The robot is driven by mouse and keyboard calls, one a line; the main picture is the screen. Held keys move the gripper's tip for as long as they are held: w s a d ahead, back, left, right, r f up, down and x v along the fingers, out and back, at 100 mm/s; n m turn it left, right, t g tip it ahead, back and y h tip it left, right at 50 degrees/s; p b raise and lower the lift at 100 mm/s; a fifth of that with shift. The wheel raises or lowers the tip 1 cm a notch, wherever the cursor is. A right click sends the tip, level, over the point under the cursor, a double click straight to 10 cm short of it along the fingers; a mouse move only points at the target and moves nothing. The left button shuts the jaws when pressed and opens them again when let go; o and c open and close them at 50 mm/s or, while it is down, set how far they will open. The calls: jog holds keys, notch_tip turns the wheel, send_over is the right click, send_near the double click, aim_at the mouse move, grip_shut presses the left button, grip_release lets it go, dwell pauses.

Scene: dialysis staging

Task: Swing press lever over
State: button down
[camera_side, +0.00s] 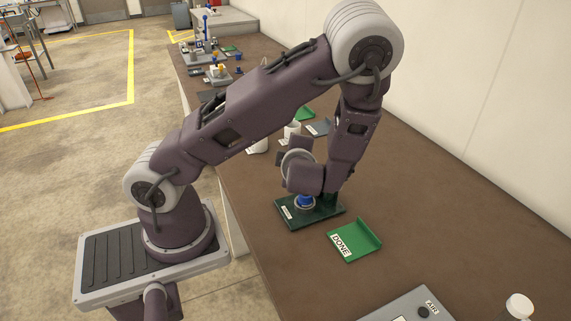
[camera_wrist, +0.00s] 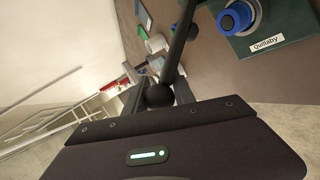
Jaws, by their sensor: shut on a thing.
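The press has a dark green base (camera_side: 330,209) on the brown bench, below my wrist in the side view. A blue round part (camera_side: 305,201) sits in a pale ring on it. In the wrist view the base (camera_wrist: 275,22) carries a "Quillaby" label, with the blue part (camera_wrist: 233,18) at its edge. A dark lever (camera_wrist: 178,58) runs down to a black ball knob (camera_wrist: 160,95). My gripper (camera_wrist: 158,92) is shut on the knob, its fingers on either side. In the side view my arm hides the fingers and most of the lever.
A green tray marked DONE (camera_side: 352,243) lies just in front of the press. A grey box with an AIR label (camera_side: 408,307) and a white-capped bottle (camera_side: 518,306) stand at the near edge. White cups (camera_side: 291,130) and other stations are farther back. Bench to the right is clear.

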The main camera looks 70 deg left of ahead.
jog(key=w+r, duration=0.2)
jog(key=w, duration=0.4)
jog(key=shift+w+d+r, duration=0.2)
jog(key=shift+r, duration=0.1)
jog(key=shift+w, duration=0.1)
dwell(0.3)
jog(key=c, duration=1.1)
grip_release()
jog(key=shift+o, duration=0.2)
jog(key=v, duration=0.7)
jog(key=shift+s+a, duration=0.2)
jog(key=shift+s, duration=0.1)
jog(key=shift+r, duration=0.1)
